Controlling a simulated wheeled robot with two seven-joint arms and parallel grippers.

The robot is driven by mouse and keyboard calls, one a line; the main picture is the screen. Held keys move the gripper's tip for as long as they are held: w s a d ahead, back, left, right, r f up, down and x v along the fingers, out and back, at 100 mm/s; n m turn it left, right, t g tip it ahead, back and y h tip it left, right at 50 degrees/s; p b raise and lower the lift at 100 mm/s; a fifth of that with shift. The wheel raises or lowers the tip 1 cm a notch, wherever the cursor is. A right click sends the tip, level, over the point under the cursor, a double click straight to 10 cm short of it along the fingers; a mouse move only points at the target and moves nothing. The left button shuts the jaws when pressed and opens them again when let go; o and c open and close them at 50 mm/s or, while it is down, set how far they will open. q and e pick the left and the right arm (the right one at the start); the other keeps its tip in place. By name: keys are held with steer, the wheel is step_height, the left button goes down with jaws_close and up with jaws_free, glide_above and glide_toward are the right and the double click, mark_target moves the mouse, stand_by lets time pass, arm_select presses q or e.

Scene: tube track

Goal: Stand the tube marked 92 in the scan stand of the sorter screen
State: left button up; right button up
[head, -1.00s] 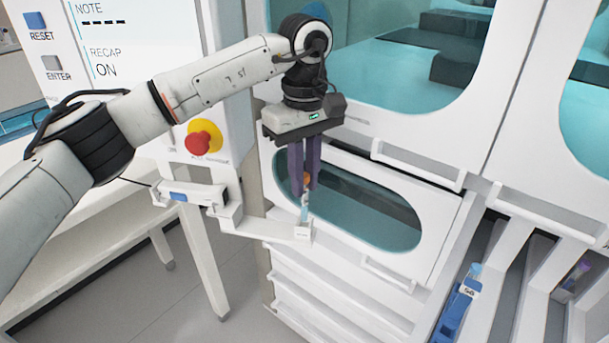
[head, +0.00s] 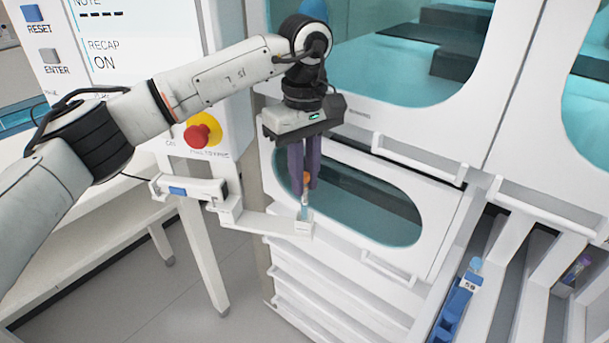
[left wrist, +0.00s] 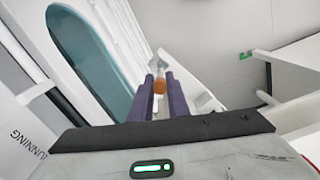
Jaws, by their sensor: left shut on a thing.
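My left gripper (head: 305,184) points down with its purple fingers shut on an orange-capped tube (head: 305,196). The tube is upright, and its lower end is at the small white scan stand (head: 304,226) on the end of a bracket arm. I cannot tell whether the tube's bottom is seated in the stand or just above it. In the left wrist view the orange cap (left wrist: 160,86) sits between the two fingertips. The tube's number cannot be read. My right gripper is not in view.
The sorter screen (head: 105,50) with RESET and ENTER buttons and a red stop knob (head: 197,136) is at the left. A windowed cabinet (head: 440,190) stands close behind the gripper. A blue rack (head: 452,308) with a tube marked 58 is at lower right, and a purple-capped tube (head: 578,268) is at far right.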

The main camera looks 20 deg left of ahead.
arm_select(q)
steer(key=shift+f, duration=0.25)
steer(key=shift+f, duration=0.35)
steer(key=o, duration=0.9)
step_height(320, 180, up, 10)
steer(key=shift+r+b, duration=0.15)
steer(key=shift+b, duration=0.5)
